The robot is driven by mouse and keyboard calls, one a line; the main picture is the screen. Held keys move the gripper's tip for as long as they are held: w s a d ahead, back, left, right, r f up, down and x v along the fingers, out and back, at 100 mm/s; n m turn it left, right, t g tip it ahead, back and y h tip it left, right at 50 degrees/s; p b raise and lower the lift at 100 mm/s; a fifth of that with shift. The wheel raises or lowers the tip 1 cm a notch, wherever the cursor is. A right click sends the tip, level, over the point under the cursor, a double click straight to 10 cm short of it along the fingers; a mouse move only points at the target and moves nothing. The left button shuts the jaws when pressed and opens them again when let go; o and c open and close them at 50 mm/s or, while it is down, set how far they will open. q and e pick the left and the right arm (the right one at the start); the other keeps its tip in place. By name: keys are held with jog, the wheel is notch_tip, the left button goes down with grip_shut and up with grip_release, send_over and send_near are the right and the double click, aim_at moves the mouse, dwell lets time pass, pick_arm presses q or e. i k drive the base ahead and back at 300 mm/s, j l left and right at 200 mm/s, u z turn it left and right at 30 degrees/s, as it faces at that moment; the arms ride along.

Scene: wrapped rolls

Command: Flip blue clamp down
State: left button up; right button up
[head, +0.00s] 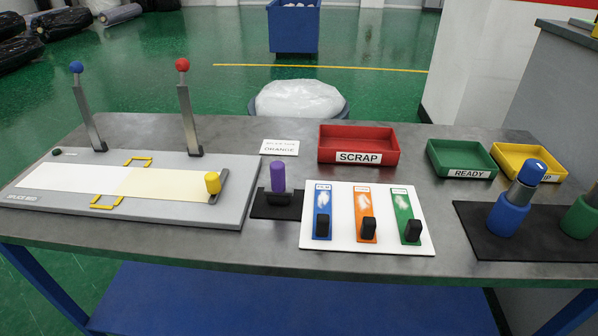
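The blue clamp (89,115) is a grey lever arm with a blue ball knob on top. It stands raised, leaning slightly left, at the back left edge of the grey splice bed (232,203). A similar raised lever with a red ball knob, the red clamp (188,118), stands to its right. A white strip (68,179) and a cream strip (160,187) lie along the bed beneath the levers' front side. Neither of my grippers is in view.
A yellow knob (212,183) sits at the bed's right end. A purple-handled tool (278,178) stands right of the bed. A red SCRAP tray (357,150), a white sample board (340,215) and blue bottle (508,218) are further right. The space above the bed is clear.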

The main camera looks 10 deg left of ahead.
aim_at(77, 67)
jog(key=k+j+u, duration=0.1)
jog(key=j+u, duration=0.85)
jog(key=u, duration=0.2)
jog(key=i+j+u, duration=0.1)
jog(key=u, duration=0.3)
jog(key=i+j+u, duration=0.15)
jog(key=j+u, duration=0.15)
jog(key=u, duration=0.15)
jog(key=i+j+u, duration=0.15)
jog(key=u, duration=0.25)
jog(key=i+j+u, duration=0.15)
jog(key=u, duration=0.3)
jog(key=i+j, duration=0.1)
jog(key=i, duration=0.45)
jog(key=i+j, duration=0.1)
jog(key=i, duration=0.45)
jog(key=i+z, duration=0.45)
jog(key=i+j+z, duration=0.15)
jog(key=i+z, duration=0.25)
jog(key=i+l+z, duration=0.1)
jog(key=i+z, duration=0.4)
jog(key=i+j+z, duration=0.1)
jog(key=i+z, duration=0.35)
